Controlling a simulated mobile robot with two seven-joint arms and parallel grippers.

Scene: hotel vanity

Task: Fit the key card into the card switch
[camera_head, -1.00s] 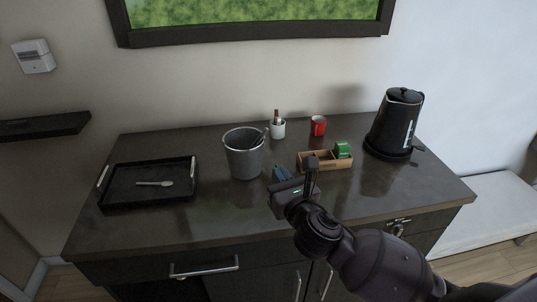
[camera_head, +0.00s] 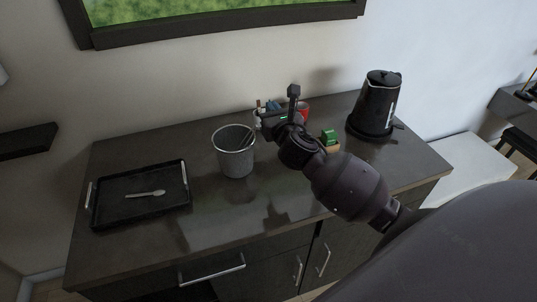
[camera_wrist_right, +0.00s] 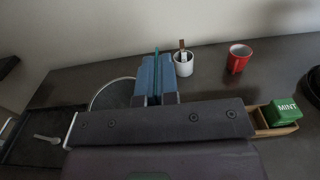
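My right gripper (camera_head: 272,106) is raised above the back of the counter, in front of the white cup. In the right wrist view its two blue fingers (camera_wrist_right: 155,82) are closed on a thin teal sheet seen edge-on, which looks like the key card (camera_wrist_right: 156,62). The card stands up between the fingers and its face is hidden. The card switch is a white box on the wall; only a sliver of it (camera_head: 3,75) shows at the left edge of the head view, far from the gripper. My left gripper is not in view.
On the dark counter are a black tray (camera_head: 112,207) with a spoon, a grey bucket (camera_head: 235,157), a white cup (camera_wrist_right: 183,64), a red mug (camera_wrist_right: 238,60), a green mint box (camera_wrist_right: 285,111) in a wooden holder and a black kettle (camera_head: 374,105). The counter's front middle is clear.

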